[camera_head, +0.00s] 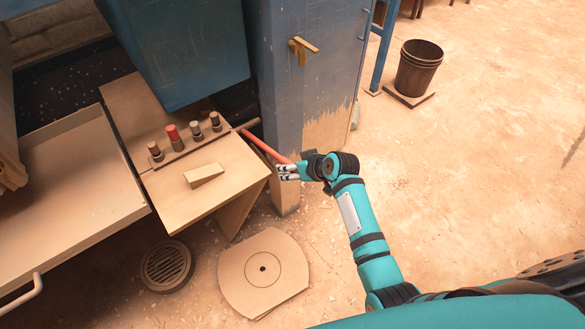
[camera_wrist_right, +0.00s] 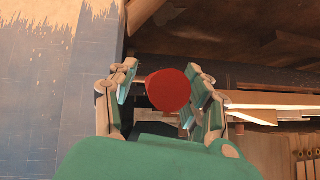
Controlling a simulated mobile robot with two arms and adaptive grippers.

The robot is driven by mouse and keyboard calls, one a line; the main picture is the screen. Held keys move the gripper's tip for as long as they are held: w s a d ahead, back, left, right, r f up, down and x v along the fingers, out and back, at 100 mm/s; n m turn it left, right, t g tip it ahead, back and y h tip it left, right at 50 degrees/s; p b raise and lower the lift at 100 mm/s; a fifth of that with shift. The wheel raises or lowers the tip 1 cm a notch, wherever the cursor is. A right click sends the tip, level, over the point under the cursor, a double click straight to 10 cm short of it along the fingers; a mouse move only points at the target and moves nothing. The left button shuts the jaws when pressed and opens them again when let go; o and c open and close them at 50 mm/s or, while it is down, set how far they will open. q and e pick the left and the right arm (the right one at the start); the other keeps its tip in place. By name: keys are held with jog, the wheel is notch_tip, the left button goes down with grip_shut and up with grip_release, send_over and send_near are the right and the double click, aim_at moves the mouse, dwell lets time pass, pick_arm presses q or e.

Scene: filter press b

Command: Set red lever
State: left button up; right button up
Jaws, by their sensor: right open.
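The red lever (camera_head: 262,145) is a long bar that sticks out beside the blue cabinet, at the right end of the wooden panel, in the head view. My right gripper (camera_head: 288,172) is at the lever's outer end. In the right wrist view the lever's round red end (camera_wrist_right: 168,90) sits between the two fingers of my open right gripper (camera_wrist_right: 160,92). A small gap shows on the left side; on the right the end is close to the finger, and I cannot tell whether they touch. My left gripper is not in view.
A wooden panel (camera_head: 215,198) with several small knobs, one red-topped (camera_head: 172,133), and a wedge block (camera_head: 204,175) lies left of the lever. The blue cabinet (camera_head: 300,95) with a brass handle (camera_head: 302,47) stands behind. A bucket (camera_head: 419,68) is far right. Open floor lies right.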

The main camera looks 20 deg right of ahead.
grip_shut()
jog(key=shift+d+f, duration=0.1)
jog(key=shift+f, duration=0.05)
dwell(0.4)
